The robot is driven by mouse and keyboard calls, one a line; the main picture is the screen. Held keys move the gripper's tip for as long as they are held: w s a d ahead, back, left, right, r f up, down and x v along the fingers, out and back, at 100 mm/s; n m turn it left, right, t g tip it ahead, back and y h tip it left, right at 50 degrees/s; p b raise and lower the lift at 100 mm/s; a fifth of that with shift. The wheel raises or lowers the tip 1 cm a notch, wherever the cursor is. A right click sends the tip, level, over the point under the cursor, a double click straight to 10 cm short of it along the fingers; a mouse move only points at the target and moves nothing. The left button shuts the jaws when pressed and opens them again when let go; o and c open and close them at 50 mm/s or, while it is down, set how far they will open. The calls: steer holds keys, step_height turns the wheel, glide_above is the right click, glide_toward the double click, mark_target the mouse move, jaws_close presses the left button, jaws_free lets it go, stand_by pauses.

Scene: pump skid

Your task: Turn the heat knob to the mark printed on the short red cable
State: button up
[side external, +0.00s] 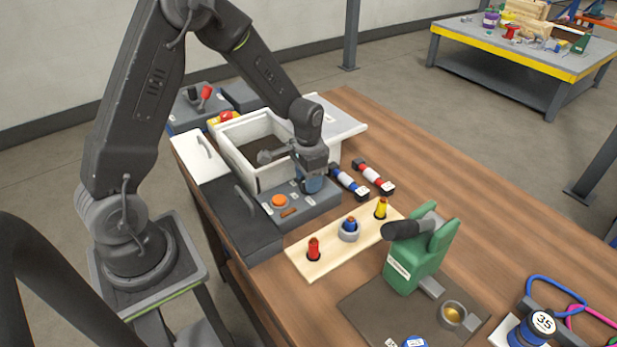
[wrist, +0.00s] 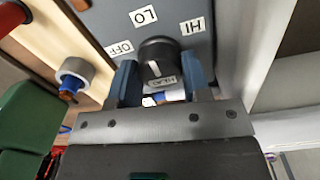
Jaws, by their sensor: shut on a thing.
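The dark round heat knob (wrist: 160,52) sits on a grey panel (wrist: 190,45) with labels OFF, LO and HI around it; a HEAT label shows below it. A short white line on the knob runs roughly toward LO. My gripper (wrist: 161,72) has its blue fingers closed on both sides of the knob. In the side external view my gripper (side external: 313,184) is down at the panel and hides the knob. A short red cable (side external: 373,177) with a white band lies on the table, right of a blue one (side external: 348,182). The print on the cables is too small to read.
An orange button (side external: 279,200) is on the panel, left of my gripper. A white-walled bin (side external: 240,165) stands behind. In front are a wooden board (side external: 325,253) with red, blue and yellow pegs and a green fixture (side external: 408,265). The table right of the cables is clear.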

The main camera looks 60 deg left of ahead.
stand_by(0.3)
steer(key=o, duration=0.9)
step_height(320, 180, up, 14)
steer(key=shift+a+f, duration=0.1)
steer(key=shift+a, duration=0.05)
